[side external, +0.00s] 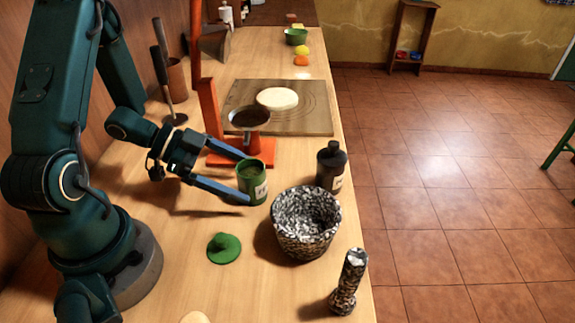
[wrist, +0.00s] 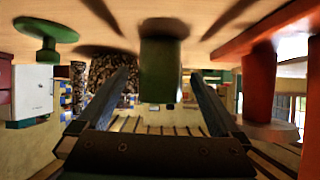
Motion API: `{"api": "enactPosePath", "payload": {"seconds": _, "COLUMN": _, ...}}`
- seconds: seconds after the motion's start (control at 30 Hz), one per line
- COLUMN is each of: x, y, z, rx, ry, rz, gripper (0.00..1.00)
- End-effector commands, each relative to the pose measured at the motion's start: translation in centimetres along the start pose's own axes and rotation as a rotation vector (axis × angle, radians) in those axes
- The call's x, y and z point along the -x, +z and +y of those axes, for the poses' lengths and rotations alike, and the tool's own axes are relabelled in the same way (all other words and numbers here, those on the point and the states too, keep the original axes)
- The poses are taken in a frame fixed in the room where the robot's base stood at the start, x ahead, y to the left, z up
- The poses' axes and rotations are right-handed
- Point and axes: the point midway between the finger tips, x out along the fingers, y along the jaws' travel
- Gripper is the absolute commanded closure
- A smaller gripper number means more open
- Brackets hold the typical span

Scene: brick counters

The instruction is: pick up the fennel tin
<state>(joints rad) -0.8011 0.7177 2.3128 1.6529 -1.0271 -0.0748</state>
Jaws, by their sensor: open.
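The fennel tin (side external: 252,184) is a green, open-topped tin with a white label, standing upright on the wooden counter. The label is too small to read fully. My gripper (side external: 245,178) reaches in low from the left, its blue fingers spread with one on each side of the tin. In the wrist view, which looks upside down, the tin (wrist: 161,68) sits between the fingertips of my open gripper (wrist: 161,76), with gaps visible on both sides. A green knobbed lid (side external: 224,248) lies on the counter in front; it also shows in the wrist view (wrist: 46,32).
A speckled mortar (side external: 305,240) stands close to the tin's right, with a pestle (side external: 348,280) in front. A dark bottle (side external: 330,168) is behind it. An orange stand with a pan (side external: 250,118) is just behind the tin. A board (side external: 310,122) bears dough (side external: 277,98).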

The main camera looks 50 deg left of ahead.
Motion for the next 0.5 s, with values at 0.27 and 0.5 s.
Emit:
{"api": "enactPosePath", "payload": {"seconds": 0.27, "x": -1.4, "y": -0.4, "z": 0.1, "rx": 0.058, "ry": 0.004, "rz": 0.053, "gripper": 0.00}}
{"api": "enactPosePath", "payload": {"seconds": 0.5, "x": -4.2, "y": -0.5, "z": 0.1, "rx": 0.055, "ry": 0.005, "rz": 0.050, "gripper": 0.00}}
